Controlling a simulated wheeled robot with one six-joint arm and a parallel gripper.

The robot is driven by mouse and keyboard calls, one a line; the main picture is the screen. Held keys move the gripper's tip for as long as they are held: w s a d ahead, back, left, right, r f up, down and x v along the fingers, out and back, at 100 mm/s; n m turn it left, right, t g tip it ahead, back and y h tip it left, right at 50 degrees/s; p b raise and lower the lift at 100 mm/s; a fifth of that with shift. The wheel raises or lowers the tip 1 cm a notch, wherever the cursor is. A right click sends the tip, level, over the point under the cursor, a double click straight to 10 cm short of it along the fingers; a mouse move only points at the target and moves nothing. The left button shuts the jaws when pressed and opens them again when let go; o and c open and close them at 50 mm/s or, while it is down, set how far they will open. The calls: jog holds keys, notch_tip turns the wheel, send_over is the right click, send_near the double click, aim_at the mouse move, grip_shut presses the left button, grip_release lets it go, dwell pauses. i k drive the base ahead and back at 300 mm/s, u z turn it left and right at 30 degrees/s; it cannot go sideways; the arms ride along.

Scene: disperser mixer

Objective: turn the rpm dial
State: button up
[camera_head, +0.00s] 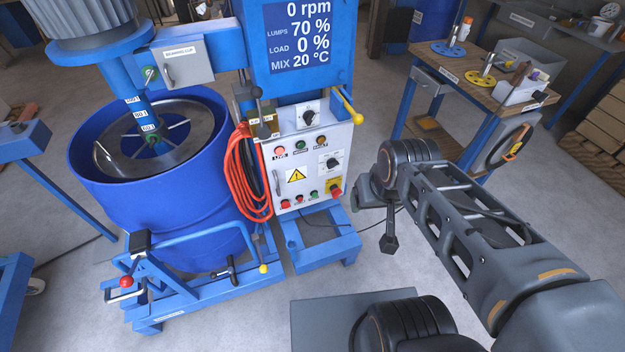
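The blue mixer's control box (312,178) stands at the centre. One black dial (308,116) with a pale scale plate is at its upper edge. A second black dial (332,162) is on the right of its front. I cannot read which dial is marked rpm. The display (298,36) above reads 0 rpm, lumps 70 %, load 0 % and mix 20 °C. My gripper (389,243) hangs right of the control box, apart from both dials. It is small and dark, and its fingers cannot be made out.
A blue drum (160,210) stands left, with an orange hose (247,172) between it and the box. A yellow-knobbed lever (353,112) sticks out beside the upper dial. A red button (336,192) sits low on the box.

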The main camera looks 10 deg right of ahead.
aim_at(331, 163)
jog(key=z, duration=1)
jog(key=k, duration=0.35)
jog(key=u, duration=1.3)
